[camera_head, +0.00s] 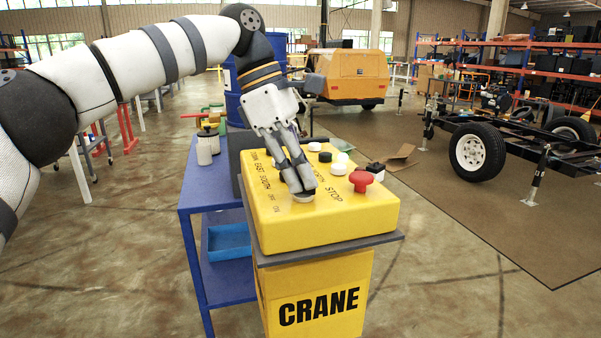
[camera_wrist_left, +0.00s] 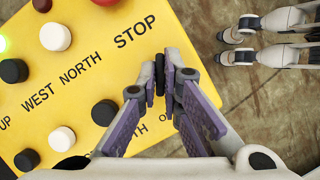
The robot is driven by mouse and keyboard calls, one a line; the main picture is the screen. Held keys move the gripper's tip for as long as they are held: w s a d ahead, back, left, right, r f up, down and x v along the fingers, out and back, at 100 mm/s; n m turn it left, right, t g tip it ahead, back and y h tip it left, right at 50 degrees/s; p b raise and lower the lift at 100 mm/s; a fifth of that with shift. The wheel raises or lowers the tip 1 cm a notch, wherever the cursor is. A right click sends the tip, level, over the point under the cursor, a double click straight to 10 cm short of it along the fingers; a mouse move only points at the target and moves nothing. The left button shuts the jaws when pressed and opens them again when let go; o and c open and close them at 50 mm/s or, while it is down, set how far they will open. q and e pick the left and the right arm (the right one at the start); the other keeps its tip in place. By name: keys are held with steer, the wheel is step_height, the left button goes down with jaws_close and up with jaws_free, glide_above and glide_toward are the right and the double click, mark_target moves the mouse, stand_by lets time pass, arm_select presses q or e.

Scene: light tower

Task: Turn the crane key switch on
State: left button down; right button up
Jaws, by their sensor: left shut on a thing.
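The yellow crane control box (camera_head: 284,222) has a crane key switch (camera_head: 303,197) near its front edge, mostly covered by my fingers. My left gripper (camera_head: 299,185) reaches down from above and is shut on the key. In the left wrist view a thin dark upright piece, the key (camera_wrist_left: 160,74), stands between the fingertips of my left gripper (camera_wrist_left: 161,85). Printed letters beside the switch are partly hidden by the fingers, so I cannot read which position the key points to.
A red mushroom button (camera_head: 361,180) stands right of the switch. Several black and white buttons and a lit green one (camera_head: 343,157) sit farther back. A blue table (camera_head: 190,185) holding cans stands left of the box. A wheeled trailer frame (camera_head: 500,140) is behind right.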

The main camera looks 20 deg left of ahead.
mark_target(283, 196)
stand_by(0.3)
arm_select(q)
steer(key=c, duration=1.8)
jaws_free()
steer(key=shift+o, duration=0.2)
steer(key=v, duration=0.7)
steer(key=shift+r, duration=0.3)
